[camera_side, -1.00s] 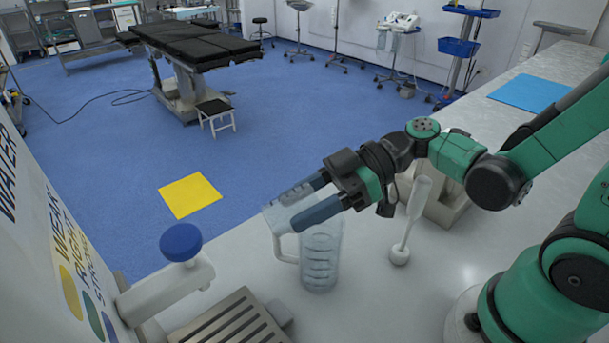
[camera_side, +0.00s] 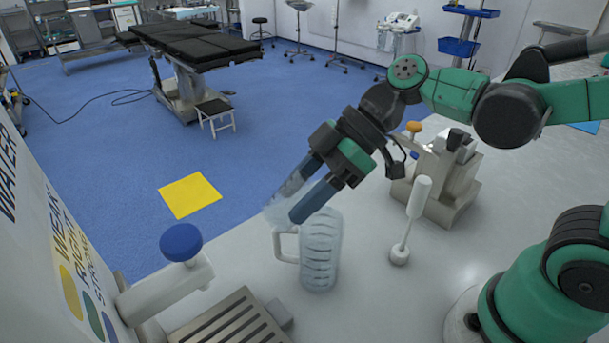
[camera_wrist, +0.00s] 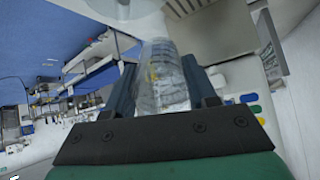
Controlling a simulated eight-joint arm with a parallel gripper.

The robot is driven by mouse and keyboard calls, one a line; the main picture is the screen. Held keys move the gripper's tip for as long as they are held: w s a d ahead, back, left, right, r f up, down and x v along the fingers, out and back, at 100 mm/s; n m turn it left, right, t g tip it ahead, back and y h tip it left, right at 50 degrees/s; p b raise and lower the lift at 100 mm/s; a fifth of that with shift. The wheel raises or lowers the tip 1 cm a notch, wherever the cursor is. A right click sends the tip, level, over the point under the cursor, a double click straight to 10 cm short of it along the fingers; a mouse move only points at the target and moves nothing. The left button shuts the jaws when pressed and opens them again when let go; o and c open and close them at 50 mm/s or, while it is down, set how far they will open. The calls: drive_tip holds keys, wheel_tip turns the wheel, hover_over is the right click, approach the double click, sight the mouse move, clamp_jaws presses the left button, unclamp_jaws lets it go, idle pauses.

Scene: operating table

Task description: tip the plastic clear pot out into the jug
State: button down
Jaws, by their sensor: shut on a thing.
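The clear plastic jug (camera_side: 319,255) stands upright on the pale counter, its handle to the left. My gripper (camera_side: 302,194) is just above and to the left of the jug's top, shut on the clear plastic pot (camera_side: 283,203). The pot is tilted, its lower end down and to the left near the jug's handle side. In the wrist view the pot (camera_wrist: 162,80) sits between the two fingers. I cannot tell what is in the pot.
A white brush on a round foot (camera_side: 410,220) stands right of the jug. A beige device (camera_side: 437,180) is behind it. A blue-knobbed tap (camera_side: 181,243) and a slatted drain (camera_side: 232,320) are at the front left.

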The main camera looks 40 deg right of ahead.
sight(277, 202)
drive_tip(key=shift+w+a+f+g+h, duration=0.1)
drive_tip(key=shift+a+g+h, duration=0.3)
drive_tip(key=shift+h, duration=0.6)
drive_tip(key=shift+w+a+f+g+h+p, duration=0.2)
drive_tip(key=shift+a+f+g+h, duration=0.05)
drive_tip(key=shift+a+f+h, duration=0.35)
drive_tip(key=shift+w+a+f+g+h+p, duration=0.15)
drive_tip(key=shift+w+a+f+g+h, duration=0.1)
drive_tip(key=shift+a+f+h, duration=0.4)
drive_tip(key=shift+a+h, duration=0.15)
drive_tip(key=shift+h, duration=0.2)
drive_tip(key=shift+w+a+f+g+h, duration=0.25)
drive_tip(key=shift+a+f+h, duration=0.15)
drive_tip(key=shift+f+h, duration=0.2)
drive_tip(key=shift+w+a+f+g+h, duration=0.1)
drive_tip(key=shift+a+f+g+h, duration=0.1)
drive_tip(key=shift+a+f+h, duration=0.35)
drive_tip(key=shift+w+a+f+g+h, duration=0.2)
drive_tip(key=shift+a+f+g+h, duration=0.1)
drive_tip(key=shift+f+h, duration=0.35)
